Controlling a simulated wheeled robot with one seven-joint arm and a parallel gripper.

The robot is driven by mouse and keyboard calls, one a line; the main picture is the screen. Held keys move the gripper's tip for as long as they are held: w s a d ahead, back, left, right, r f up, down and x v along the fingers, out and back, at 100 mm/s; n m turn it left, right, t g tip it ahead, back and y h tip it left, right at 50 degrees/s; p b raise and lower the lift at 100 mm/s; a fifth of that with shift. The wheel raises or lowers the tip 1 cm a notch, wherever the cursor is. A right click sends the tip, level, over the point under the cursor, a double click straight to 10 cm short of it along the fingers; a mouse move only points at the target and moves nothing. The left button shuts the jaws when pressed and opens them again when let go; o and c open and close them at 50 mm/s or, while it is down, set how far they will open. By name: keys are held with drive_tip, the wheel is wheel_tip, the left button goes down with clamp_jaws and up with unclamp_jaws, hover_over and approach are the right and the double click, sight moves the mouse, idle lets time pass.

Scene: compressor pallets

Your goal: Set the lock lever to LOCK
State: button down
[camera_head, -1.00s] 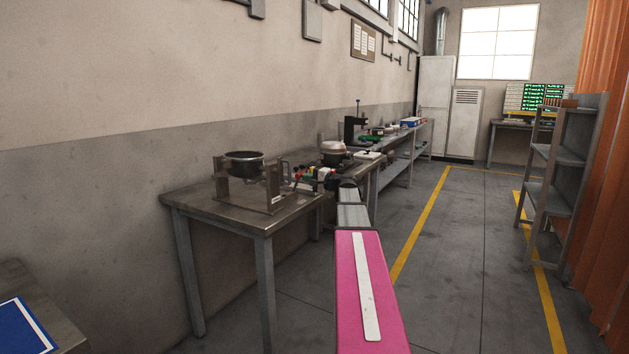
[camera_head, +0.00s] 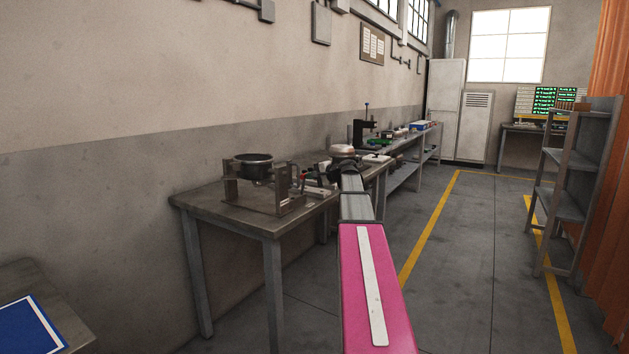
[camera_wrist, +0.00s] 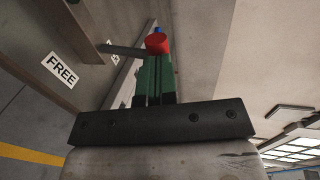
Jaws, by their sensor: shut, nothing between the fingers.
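In the wrist view, the lock lever is a thin grey bar (camera_wrist: 122,50) ending in a red knob (camera_wrist: 157,43). My gripper (camera_wrist: 154,62) is shut and empty, its green fingers pointing up toward the knob. The knob overlaps the fingertips in the picture; I cannot tell whether they touch. The FREE label (camera_wrist: 62,69) is on the grey plate at left, and a second label, mostly hidden, lies nearer the bar. In the head view, the stand with a dark round pot (camera_head: 252,168) is on the metal table; a small red spot shows by its right upright, and my arm hides much of the gripper.
The metal table (camera_head: 215,205) stands along the wall. Farther benches (camera_head: 402,177) carry tools and boxes. A grey shelf (camera_head: 567,205) stands at right. The floor between the yellow lines is clear. A blue board (camera_head: 28,328) lies at lower left.

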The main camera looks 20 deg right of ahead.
drive_tip(key=w+a+g+h, duration=0.1)
drive_tip(key=w+a+r+g+h, duration=0.1)
drive_tip(key=shift+w+r+g, duration=0.15)
drive_tip(key=shift+w+g, duration=0.25)
drive_tip(key=shift+w+a+g+h, duration=0.55)
drive_tip(key=shift+w+g+h, duration=0.15)
drive_tip(key=shift+g, duration=0.1)
drive_tip(key=shift+w+a, duration=0.45)
